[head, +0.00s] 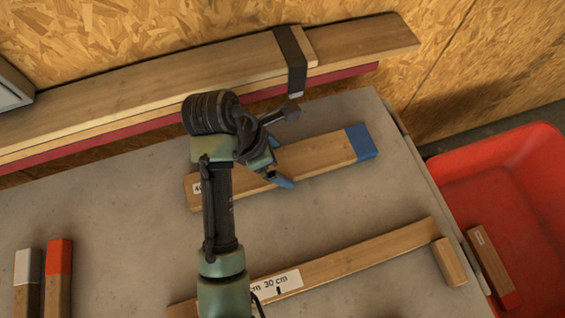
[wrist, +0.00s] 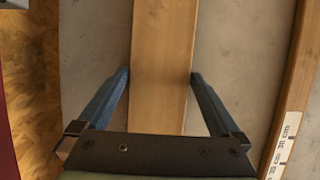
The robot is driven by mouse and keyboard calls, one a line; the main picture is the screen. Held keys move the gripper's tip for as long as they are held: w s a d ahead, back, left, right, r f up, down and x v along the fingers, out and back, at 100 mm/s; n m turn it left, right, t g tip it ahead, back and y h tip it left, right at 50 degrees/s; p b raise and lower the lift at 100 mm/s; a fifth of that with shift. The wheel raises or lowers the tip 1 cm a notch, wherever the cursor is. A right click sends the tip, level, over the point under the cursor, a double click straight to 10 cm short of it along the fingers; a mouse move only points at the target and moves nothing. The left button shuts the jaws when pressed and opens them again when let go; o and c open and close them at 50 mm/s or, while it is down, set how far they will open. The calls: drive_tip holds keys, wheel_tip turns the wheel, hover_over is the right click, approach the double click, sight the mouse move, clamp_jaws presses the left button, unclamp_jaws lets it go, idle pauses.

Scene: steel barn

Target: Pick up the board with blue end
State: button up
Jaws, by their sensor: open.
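The board with the blue end (head: 320,160) lies on the grey table, its blue end (head: 361,142) toward the right and a white label at its left end. My arm hides part of its middle. My gripper (head: 283,166) is over the middle of this board. In the wrist view, my gripper (wrist: 160,75) is open, with one blue finger on each side of the board (wrist: 161,62). The fingers look clear of its edges; I cannot tell how high they are.
A long board with a 30 cm label (head: 350,250) and a small wooden block (head: 449,262) lie in front. A red-ended board (head: 58,270) and a white-ended board (head: 27,270) are at left. A red bin (head: 520,190) holding a red-ended piece (head: 490,265) stands right. Strapped planks (head: 160,80) line the back.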

drive_tip(key=shift+f, duration=0.15)
drive_tip(key=c, duration=1.4)
